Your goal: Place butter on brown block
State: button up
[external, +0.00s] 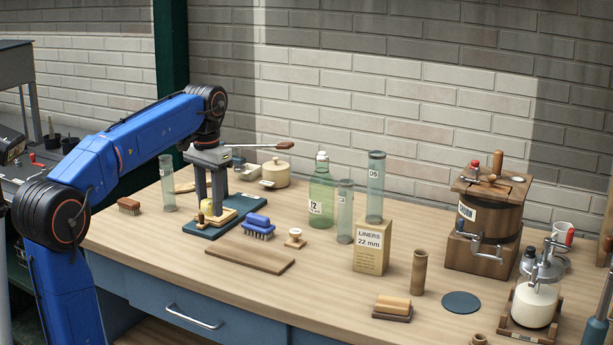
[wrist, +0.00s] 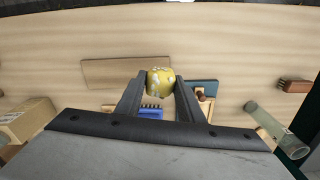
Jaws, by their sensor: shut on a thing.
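My gripper (external: 209,204) is shut on the butter (wrist: 160,82), a rounded yellow lump with pale patches. In the external view the butter (external: 206,207) shows small between the fingers, over a light wooden piece (external: 226,217) on a dark teal board (external: 205,232). I cannot tell whether it touches the wood. A flat brown block (external: 240,254) lies bare on the bench in front of the teal board. It also shows in the wrist view (wrist: 115,72), beyond the fingertips to the left.
A blue brush (external: 257,226) and a small wooden knob (external: 295,238) stand near the brown block. A green bottle (external: 321,195), glass tubes and a liners box (external: 371,249) stand to the right. A brown brush (external: 129,206) lies left. Bench in front of the block is clear.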

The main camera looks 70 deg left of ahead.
jog(key=w+d+r+m, duration=0.1)
jog(key=w+d+m, duration=0.45)
jog(key=w, duration=0.65)
jog(key=m, duration=1.1)
send_over(394, 301)
jog(key=shift+n, duration=0.25)
jog(key=shift+f, duration=4.45)
jog(key=o, duration=1.1)
jog(key=shift+f, duration=0.1)
jog(key=shift+c, duration=0.2)
